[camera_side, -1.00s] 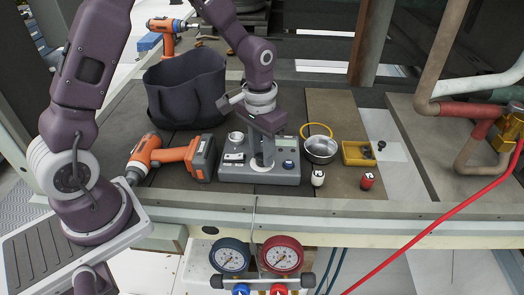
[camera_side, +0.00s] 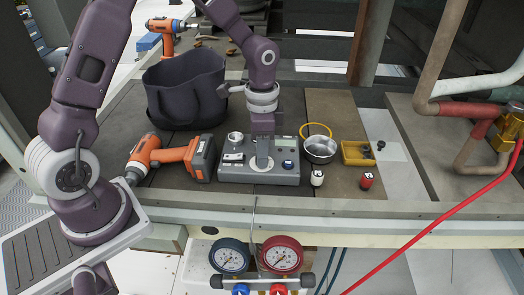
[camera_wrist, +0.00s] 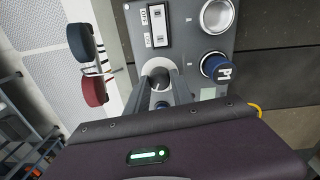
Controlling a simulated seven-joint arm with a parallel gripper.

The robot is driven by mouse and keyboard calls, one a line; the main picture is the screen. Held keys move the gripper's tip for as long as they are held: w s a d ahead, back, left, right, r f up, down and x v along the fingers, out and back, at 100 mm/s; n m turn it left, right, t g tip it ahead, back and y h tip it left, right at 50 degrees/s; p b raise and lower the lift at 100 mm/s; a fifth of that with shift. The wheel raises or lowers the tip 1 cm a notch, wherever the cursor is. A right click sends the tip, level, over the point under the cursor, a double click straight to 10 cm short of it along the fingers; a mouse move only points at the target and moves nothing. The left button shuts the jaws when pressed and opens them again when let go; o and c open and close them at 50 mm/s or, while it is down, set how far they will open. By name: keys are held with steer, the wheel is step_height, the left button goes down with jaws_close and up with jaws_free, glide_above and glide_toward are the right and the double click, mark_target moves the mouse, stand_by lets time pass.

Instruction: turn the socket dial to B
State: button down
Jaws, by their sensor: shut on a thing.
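The grey socket box (camera_side: 230,175) sits on the bench in the side view. Its round pale dial plate (camera_side: 262,166) is in the middle of the top, largely covered by my gripper (camera_side: 263,160). My gripper points down there, with its fingers shut on the dial. In the wrist view the fingers (camera_wrist: 162,98) close over the round metallic dial (camera_wrist: 157,76) in the panel (camera_wrist: 185,50). Most of the dial is hidden behind the fingers. I cannot read a B mark or where the dial points.
On the box are a switch block (camera_wrist: 155,25), a metal ring (camera_wrist: 217,15) and a blue cap (camera_wrist: 216,65). An orange drill (camera_side: 165,155) lies left, a black bag (camera_side: 185,90) behind.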

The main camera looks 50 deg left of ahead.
stand_by(0.4)
steer(key=c, duration=1.1)
jaws_free()
step_height(320, 180, up, 7)
steer(key=shift+w+a+r, duration=0.1)
steer(key=s+r+n+t+y, duration=0.1)
steer(key=s+r+n+t, duration=0.2)
steer(key=s+r, duration=0.75)
steer(key=s+r+n+t, duration=0.2)
steer(key=s+n, duration=0.2)
steer(key=s, duration=0.7)
steer(key=shift+r+n+t+h, duration=0.15)
steer(key=shift+n+t+h, duration=0.15)
steer(key=shift+n+t, duration=0.1)
